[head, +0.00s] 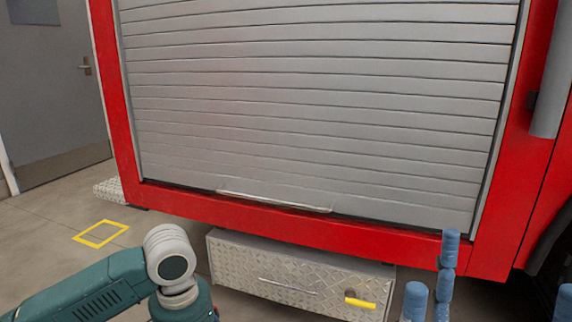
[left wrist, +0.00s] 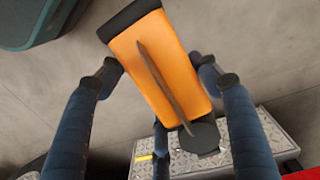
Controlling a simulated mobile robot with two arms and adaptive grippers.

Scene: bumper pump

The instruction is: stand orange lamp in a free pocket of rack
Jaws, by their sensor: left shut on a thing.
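The orange lamp (left wrist: 160,70) shows in the left wrist view as an orange block with black ends and a dark strip along its face. It is tilted between the blue fingers of my left gripper (left wrist: 165,90), which is shut on it. The lamp and left gripper are outside the head view; only my teal left arm shows there. My right gripper (head: 490,285) is at the lower right of the head view, its blue fingers spread apart with nothing visible between them. No rack is visible in either view.
A red vehicle body (head: 300,222) with a closed grey roller shutter (head: 310,100) fills the head view. Below it is a diamond-plate locker (head: 300,268) with a yellow handle (head: 361,303). A yellow floor square (head: 101,233) and grey door (head: 50,100) are at left.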

